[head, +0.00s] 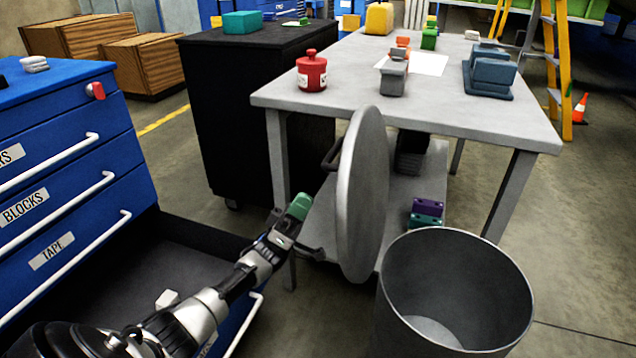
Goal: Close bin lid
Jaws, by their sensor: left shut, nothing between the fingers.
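The grey bin (391,318) stands open at the lower right, and its inside looks empty. Its round grey lid (362,200) stands upright on edge at the bin's left rim, with its flat face turned left. A dark handle (331,156) shows on the lid's left face. My left gripper (297,210), with a green part at its tip, is shut and empty. It is to the left of the lid, below the handle; whether it touches the lid is unclear. My right gripper is not in view.
A grey table (465,110) with a red jar (311,72) and blocks stands behind the lid. A blue cabinet (75,120) is at left, with its low drawer (130,270) open under my arm. Floor is clear right of the bin.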

